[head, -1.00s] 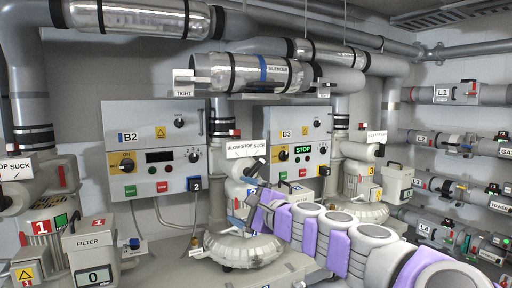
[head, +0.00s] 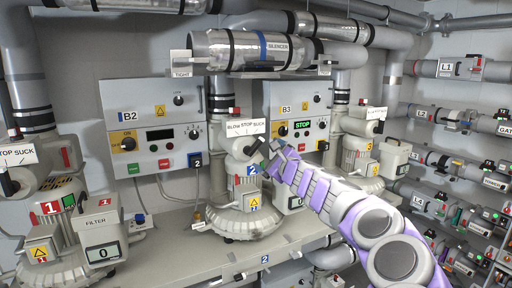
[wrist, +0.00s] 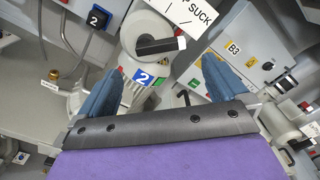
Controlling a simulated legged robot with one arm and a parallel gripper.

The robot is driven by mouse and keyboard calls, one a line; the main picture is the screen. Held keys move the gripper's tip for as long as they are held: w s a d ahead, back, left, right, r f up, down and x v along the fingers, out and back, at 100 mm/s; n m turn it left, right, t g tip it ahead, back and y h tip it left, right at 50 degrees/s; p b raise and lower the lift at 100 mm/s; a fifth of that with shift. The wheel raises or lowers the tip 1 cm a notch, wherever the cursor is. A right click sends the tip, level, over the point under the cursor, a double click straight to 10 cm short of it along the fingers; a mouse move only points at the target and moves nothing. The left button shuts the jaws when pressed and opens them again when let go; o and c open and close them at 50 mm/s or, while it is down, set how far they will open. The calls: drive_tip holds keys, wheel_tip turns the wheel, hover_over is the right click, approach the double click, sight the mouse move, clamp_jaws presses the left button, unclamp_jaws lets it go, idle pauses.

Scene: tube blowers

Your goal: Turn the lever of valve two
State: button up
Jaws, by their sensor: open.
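Valve two is the grey round valve body (head: 238,150) on the blower with the blue "2" tag (head: 252,169), under a "BLOW STOP SUCK" plate (head: 246,128). Its black lever (head: 253,146) sticks out from the valve front. In the wrist view the lever (wrist: 158,46) lies nearly level, just beyond and between the fingertips. My gripper (head: 275,160) is just right of the lever in the head view. In the wrist view the two blue fingers of my gripper (wrist: 160,68) are spread with nothing between them. I see no contact with the lever.
Control boxes B2 (head: 153,125) and B3 (head: 297,115) are on the wall behind. Another blower with a red "1" tag (head: 52,208) stands at left, and one (head: 358,160) at right. A silencer pipe (head: 255,50) runs above. The bench front (head: 180,250) is mostly clear.

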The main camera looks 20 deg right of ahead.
sight(256, 148)
drive_tip(key=w+p, duration=0.1)
drive_tip(key=w, duration=0.5)
drive_tip(key=shift+w+a+p, duration=0.1)
drive_tip(key=shift+w+p, duration=0.25)
drive_tip(key=shift+w+f, duration=0.1)
drive_tip(key=shift+w, duration=0.6)
drive_tip(key=shift+w+a+p, duration=0.1)
drive_tip(key=shift+w+p, duration=0.3)
drive_tip(key=shift+w, duration=0.05)
drive_tip(key=shift+c, duration=0.2)
drive_tip(key=c, duration=0.7)
